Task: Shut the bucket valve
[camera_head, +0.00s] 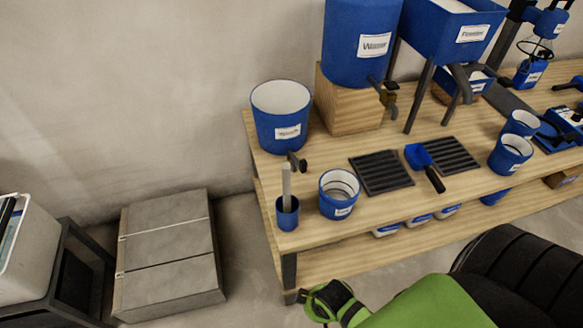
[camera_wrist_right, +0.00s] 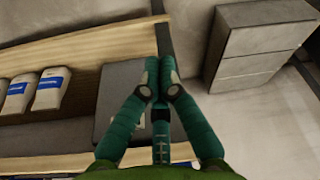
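A blue bucket (camera_head: 264,134) with a pale inside and a white label stands at the left end of the wooden workbench. Its small dark valve (camera_head: 297,162) sticks out at the lower front right. The handle's setting is too small to tell. My right gripper (camera_head: 302,296) is low, beyond the bench's front left corner and well below the valve, apart from it. In the right wrist view its fingertips (camera_wrist_right: 160,76) meet with nothing between them. My left gripper is in neither view.
A blue cup with an upright stick (camera_head: 288,215) and another blue cup (camera_head: 338,205) stand in front of the bucket. The Wasser tank (camera_head: 350,45) stands on a wooden block.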

